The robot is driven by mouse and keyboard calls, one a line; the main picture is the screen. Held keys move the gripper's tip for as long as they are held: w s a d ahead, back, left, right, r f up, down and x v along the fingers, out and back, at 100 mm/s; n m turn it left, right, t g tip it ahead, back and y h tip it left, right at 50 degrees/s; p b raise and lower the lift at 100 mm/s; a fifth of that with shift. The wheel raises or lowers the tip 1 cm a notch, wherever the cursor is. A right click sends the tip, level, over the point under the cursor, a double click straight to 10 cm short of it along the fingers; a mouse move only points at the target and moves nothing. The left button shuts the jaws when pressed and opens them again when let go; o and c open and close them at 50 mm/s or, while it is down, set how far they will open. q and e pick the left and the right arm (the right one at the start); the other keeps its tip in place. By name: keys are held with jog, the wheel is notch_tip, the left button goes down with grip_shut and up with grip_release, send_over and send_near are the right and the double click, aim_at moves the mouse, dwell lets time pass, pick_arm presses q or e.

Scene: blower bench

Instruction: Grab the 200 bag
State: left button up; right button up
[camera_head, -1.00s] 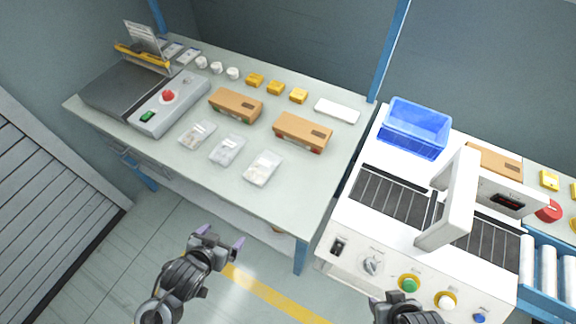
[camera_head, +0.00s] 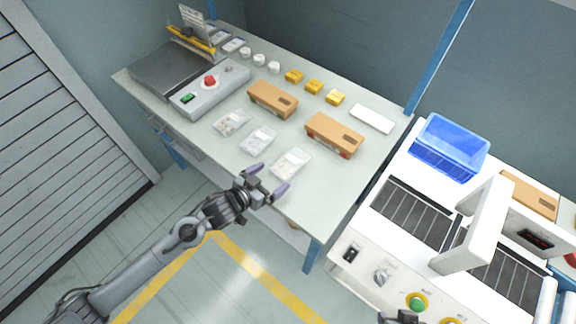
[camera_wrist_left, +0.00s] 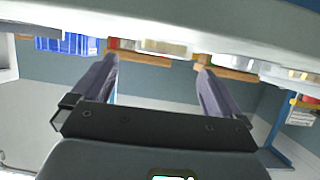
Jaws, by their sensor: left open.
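Three clear plastic bags with pale contents lie in a row along the front of the bench: a left bag (camera_head: 231,122), a middle bag (camera_head: 258,140) and a right bag (camera_head: 290,163). Their labels are too small to read, so I cannot tell which is the 200 bag. My left gripper (camera_head: 268,178) is open and empty at the bench's front edge, just in front of the right bag. Its spread fingers also show in the left wrist view (camera_wrist_left: 158,66). My right gripper (camera_head: 400,318) is barely in view at the bottom edge; its fingers are not clear.
Two brown boxes (camera_head: 272,99) (camera_head: 334,135) stand behind the bags, with yellow blocks (camera_head: 314,87) and a white block (camera_head: 372,119) further back. A grey control box (camera_head: 209,88) is at left. A blue crate (camera_head: 449,147) stands on the white machine at right.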

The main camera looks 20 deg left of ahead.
aim_at(285, 166)
pick_arm(q)
jog(key=shift+b+x, duration=0.65)
jog(key=shift+x, duration=2.15)
jog(key=shift+w, duration=0.1)
jog(key=shift+a, duration=0.1)
jog(key=shift+c, duration=0.3)
jog(key=shift+r, duration=0.1)
jog(key=c, duration=0.9)
jog(key=shift+r, duration=0.15)
